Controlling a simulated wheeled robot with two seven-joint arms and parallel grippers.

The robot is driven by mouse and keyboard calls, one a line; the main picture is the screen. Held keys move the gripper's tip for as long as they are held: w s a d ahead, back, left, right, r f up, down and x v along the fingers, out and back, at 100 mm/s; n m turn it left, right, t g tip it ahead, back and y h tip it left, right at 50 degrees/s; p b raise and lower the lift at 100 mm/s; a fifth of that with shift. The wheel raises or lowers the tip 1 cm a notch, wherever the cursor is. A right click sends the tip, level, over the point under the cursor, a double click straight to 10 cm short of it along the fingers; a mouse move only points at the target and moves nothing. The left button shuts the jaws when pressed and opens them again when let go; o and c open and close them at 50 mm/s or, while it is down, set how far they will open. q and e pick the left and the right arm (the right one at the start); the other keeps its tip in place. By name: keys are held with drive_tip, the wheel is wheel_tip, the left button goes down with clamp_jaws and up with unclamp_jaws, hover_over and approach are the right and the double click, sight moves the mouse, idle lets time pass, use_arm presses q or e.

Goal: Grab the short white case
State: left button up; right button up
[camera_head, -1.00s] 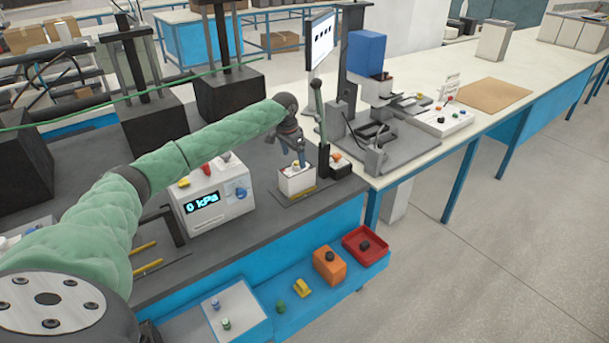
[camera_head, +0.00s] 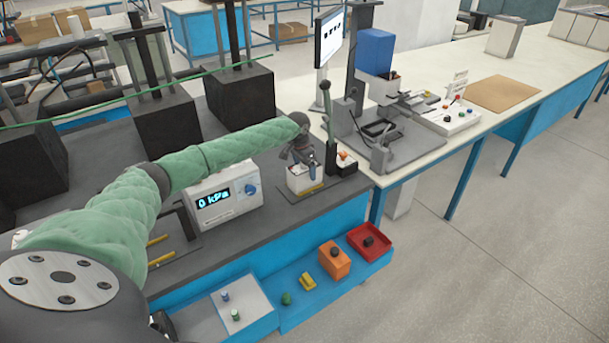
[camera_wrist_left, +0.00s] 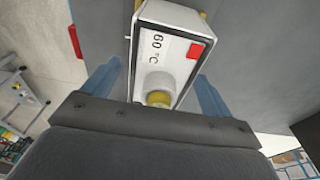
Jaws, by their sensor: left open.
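The short white case (camera_head: 299,185) stands upright on the dark bench near its front right edge, with a yellow strip on the bench in front of it. In the left wrist view the case (camera_wrist_left: 151,68) shows "60 °C" lettering, a red square and a pale round knob with a yellow end. My left gripper (camera_head: 305,161) is over the case, pointing down. In the wrist view its blue fingers are open, one on each side of the case, with a visible gap on both sides. My right gripper is not in view.
A white gauge box (camera_head: 226,196) reading "0 kPa" stands left of the case. A blue lower shelf (camera_head: 318,296) holds an orange box and red tray.

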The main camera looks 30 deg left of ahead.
use_arm(q)
drive_tip(key=shift+f, duration=0.15)
drive_tip(key=c, duration=1.2)
drive_tip(key=shift+r, duration=0.2)
drive_tip(key=shift+c, duration=0.2)
